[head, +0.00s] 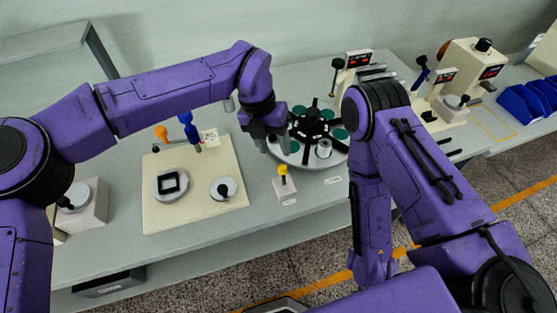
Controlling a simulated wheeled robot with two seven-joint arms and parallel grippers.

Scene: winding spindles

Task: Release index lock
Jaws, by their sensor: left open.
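A small white block with a yellow-topped lever (283,171), which looks like the index lock, stands at the front of the bench, with a small label before it. The round index table (291,159) is just behind it, with a black spoked hub (313,128) and several green pads. My left gripper (272,147) is open, pointing down above and slightly left of the yellow lever, apart from it in the picture. It covers part of the index table's left side. My right arm hangs folded at the front right; its gripper does not show.
A cream board (213,152) at left carries two round grey fixtures, with blue-handled and orange-handled tools behind. Cream machines with red displays (489,72) and blue bins (526,100) stand at right. My right forearm hides part of the bench. The bench's front edge is close.

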